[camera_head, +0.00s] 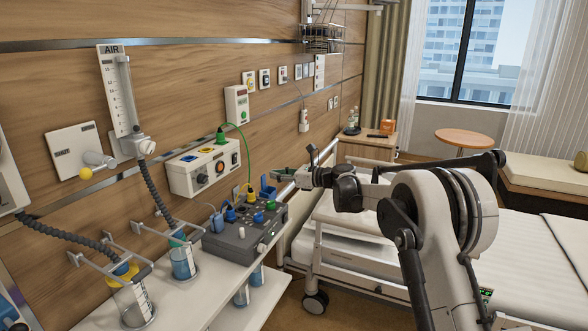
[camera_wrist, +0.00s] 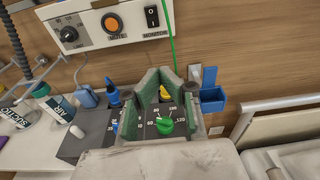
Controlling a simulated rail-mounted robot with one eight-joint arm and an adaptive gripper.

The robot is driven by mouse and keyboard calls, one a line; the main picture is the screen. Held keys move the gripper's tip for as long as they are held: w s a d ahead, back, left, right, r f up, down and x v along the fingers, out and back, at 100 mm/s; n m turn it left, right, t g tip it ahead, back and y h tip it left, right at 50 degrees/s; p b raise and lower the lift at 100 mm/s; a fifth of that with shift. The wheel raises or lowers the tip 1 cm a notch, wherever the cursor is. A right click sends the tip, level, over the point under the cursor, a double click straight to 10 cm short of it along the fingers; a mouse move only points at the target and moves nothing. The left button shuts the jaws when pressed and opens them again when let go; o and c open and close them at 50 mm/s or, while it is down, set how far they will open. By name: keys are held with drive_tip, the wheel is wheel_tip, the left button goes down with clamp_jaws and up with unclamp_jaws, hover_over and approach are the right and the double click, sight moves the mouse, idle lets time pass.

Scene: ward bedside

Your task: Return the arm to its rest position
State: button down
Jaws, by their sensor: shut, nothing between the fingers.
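My arm reaches in from the right in the head view, with my gripper (camera_head: 283,174) pointing left toward the headwall. My gripper is shut and empty. It shows above the right part of a grey control box (camera_head: 231,242) with yellow, blue and green knobs. In the wrist view the green-lined fingers (camera_wrist: 163,76) stand in front of the same box, and a green knob and a yellow knob show between and below them. The gap between gripper and box cannot be told exactly.
A white wall monitor box (camera_head: 204,167) with a green cable is behind the grey box. The bed (camera_head: 350,251) and its rail lie under and beside my arm. Suction and air jars (camera_head: 133,303) hang at the left. A bedside cabinet (camera_head: 366,148) stands farther back.

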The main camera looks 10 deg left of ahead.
drive_tip(key=s+d+r+n+t+h, duration=0.1)
drive_tip(key=s+d+r+n+h, duration=0.4)
drive_tip(key=s+d, duration=0.65)
drive_tip(key=s+d+r+n+t+h, duration=0.1)
drive_tip(key=s+d+r+n+h, duration=0.35)
drive_tip(key=s+d, duration=0.7)
drive_tip(key=s+d+f+n+h, duration=0.2)
drive_tip(key=s+d+f+n, duration=0.1)
drive_tip(key=s+d, duration=0.4)
drive_tip(key=s+d+f+n+h, duration=0.2)
drive_tip(key=s+d, duration=0.5)
drive_tip(key=s, duration=0.6)
drive_tip(key=s+d+f+n+t+h, duration=0.1)
drive_tip(key=s+d+f+n, duration=0.3)
drive_tip(key=s, duration=0.6)
drive_tip(key=d+n+h, duration=0.1)
drive_tip(key=d+n, duration=0.1)
drive_tip(key=d, duration=0.1)
drive_tip(key=shift+d+f, duration=0.15)
drive_tip(key=shift+d, duration=0.2)
drive_tip(key=shift+s+h, duration=0.1)
drive_tip(key=shift+h, duration=0.15)
